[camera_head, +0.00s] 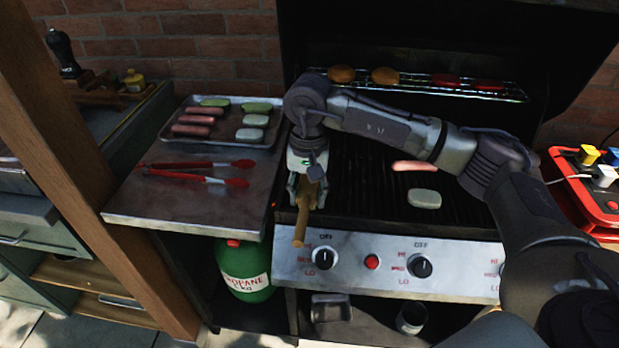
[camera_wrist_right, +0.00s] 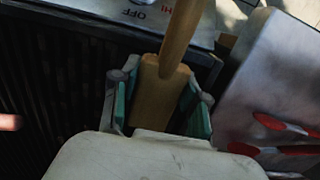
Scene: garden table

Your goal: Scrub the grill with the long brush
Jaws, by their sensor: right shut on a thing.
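The long brush (camera_head: 300,232) has a wooden handle and is held by my right gripper (camera_head: 309,190) at the left front edge of the grill. In the right wrist view the gripper (camera_wrist_right: 160,108) has its green-padded fingers on either side of the brush's wide wooden part (camera_wrist_right: 158,90). The handle runs toward the control panel. The bristles are hidden. The open grill (camera_head: 370,190) has dark grates, with a sausage (camera_head: 415,166) and a pale patty (camera_head: 424,198) lying on them. My left gripper is out of view.
A tray (camera_head: 172,133) of sausages and patties and red-handled tongs (camera_head: 200,165) lie on the left side shelf (camera_head: 150,205). Buns and red pieces sit on the upper rack (camera_head: 510,92). A green propane tank (camera_head: 245,270) stands below. A red case (camera_head: 575,190) is at right.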

